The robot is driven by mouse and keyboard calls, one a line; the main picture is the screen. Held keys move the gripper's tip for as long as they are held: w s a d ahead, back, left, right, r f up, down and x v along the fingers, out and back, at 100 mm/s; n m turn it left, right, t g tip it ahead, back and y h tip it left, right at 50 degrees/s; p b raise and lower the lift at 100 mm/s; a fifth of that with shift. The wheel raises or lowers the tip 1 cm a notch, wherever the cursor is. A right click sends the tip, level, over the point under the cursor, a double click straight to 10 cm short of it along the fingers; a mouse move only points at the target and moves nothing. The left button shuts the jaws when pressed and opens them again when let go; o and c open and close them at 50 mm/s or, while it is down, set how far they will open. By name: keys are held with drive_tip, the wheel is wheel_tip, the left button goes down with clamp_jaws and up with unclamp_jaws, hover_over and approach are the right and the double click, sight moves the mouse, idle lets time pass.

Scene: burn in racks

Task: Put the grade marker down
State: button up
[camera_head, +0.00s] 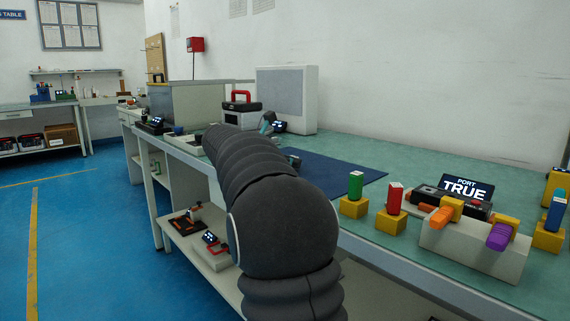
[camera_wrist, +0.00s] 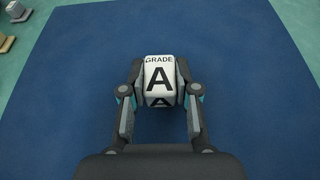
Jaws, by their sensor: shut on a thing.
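The grade marker (camera_wrist: 159,80) is a white block with "GRADE" and a large black "A" on its faces. It sits between the two fingers of my gripper (camera_wrist: 160,92), one finger on each side, and the gripper is shut on it. Below it spreads the dark blue mat (camera_wrist: 250,60), which also shows on the green bench in the head view (camera_head: 345,179). I cannot tell whether the marker touches the mat or hangs just above it. In the head view my arm hides the marker and most of the gripper.
Right of the mat stand yellow holders with a green piece (camera_head: 355,184) and a red piece (camera_head: 394,197). The mat around the marker is clear.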

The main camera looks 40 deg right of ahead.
drive_tip(key=shift+f, duration=0.1)
drive_tip(key=o, duration=1)
drive_tip(key=shift+o, duration=0.2)
drive_tip(key=shift+a+r, duration=0.25)
drive_tip(key=p+v, duration=0.1)
drive_tip(key=v, duration=1)
drive_tip(key=shift+a+r+p, duration=0.15)
drive_tip(key=shift+a+p, duration=0.05)
drive_tip(key=shift+p, duration=0.1)
